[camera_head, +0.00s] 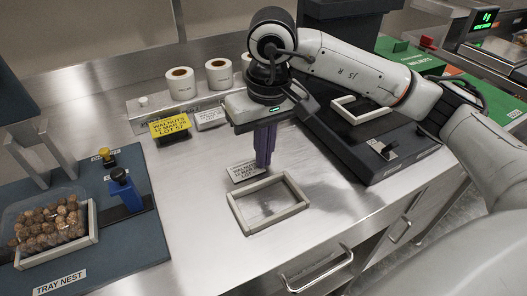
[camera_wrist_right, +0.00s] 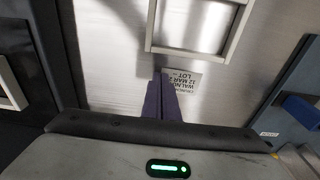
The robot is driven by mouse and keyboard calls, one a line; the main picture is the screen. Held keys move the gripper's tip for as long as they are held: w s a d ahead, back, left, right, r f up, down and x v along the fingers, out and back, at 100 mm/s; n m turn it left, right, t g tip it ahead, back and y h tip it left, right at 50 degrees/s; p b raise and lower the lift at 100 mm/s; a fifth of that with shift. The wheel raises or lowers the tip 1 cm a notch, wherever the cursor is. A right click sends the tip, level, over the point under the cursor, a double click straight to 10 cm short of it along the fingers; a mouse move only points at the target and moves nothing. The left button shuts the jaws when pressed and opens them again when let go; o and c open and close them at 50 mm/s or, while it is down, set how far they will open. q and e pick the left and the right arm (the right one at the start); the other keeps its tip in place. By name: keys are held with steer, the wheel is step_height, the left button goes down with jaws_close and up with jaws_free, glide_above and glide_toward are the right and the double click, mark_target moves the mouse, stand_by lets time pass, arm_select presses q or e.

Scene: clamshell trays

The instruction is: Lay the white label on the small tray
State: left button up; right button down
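A white label (camera_head: 243,171) with black walnut lettering is at the tips of my right gripper (camera_head: 263,164). The gripper's purple fingers are together and look shut on the label's edge. In the right wrist view the label (camera_wrist_right: 183,82) sticks out to the right of the fingertips (camera_wrist_right: 162,76). A small empty tray with a pale rim (camera_head: 240,217) lies on the steel counter, just in front of the label and apart from it. The tray's rim (camera_wrist_right: 188,52) also shows in the wrist view. My left gripper is not in view.
A yellow label (camera_head: 170,126) and another white label (camera_head: 209,118) are at the rail below several label rolls (camera_head: 181,83). At left, a tray of walnuts (camera_head: 92,218) sits on the blue nest board (camera_head: 120,250). A dark device (camera_head: 375,152) with a pale frame (camera_head: 361,108) stands right.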

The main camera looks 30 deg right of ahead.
steer(key=shift+f, duration=0.2)
steer(key=c, duration=2.1)
jaws_free()
